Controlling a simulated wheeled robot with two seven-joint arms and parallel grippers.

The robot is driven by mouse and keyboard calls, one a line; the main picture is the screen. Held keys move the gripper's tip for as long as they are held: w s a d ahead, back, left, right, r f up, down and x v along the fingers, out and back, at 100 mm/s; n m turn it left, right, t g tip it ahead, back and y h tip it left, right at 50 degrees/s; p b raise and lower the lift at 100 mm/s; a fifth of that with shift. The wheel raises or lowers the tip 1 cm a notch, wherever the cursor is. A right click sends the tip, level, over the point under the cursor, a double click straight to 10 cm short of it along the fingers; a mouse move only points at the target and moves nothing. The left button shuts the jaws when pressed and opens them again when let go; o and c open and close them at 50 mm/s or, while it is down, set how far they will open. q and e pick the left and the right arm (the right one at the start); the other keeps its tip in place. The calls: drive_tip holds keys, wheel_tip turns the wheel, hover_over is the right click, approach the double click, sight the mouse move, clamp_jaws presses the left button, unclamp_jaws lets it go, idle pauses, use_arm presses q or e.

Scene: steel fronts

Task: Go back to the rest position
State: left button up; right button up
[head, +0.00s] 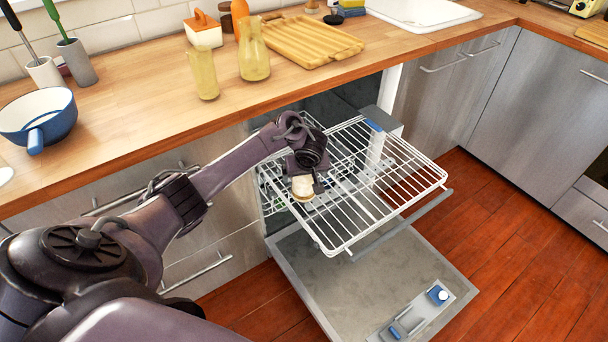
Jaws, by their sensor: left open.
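My left arm reaches in from the left over the open dishwasher. My left gripper (308,180) is open and points down at the left part of the pulled-out upper rack (390,200). A small cream and tan object (303,189) shows right at the fingertips. I cannot tell what it is or whether the fingers touch it. The gripper hides part of the rack behind it. My right gripper does not show.
The dishwasher door (350,275) is folded down below the rack. The wooden counter (140,110) runs above, holding a blue pan (38,117), glass jugs (254,55) and a wooden tray (305,45). The floor at right is clear.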

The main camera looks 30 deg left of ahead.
use_arm(q)
drive_tip(key=shift+v, duration=0.75)
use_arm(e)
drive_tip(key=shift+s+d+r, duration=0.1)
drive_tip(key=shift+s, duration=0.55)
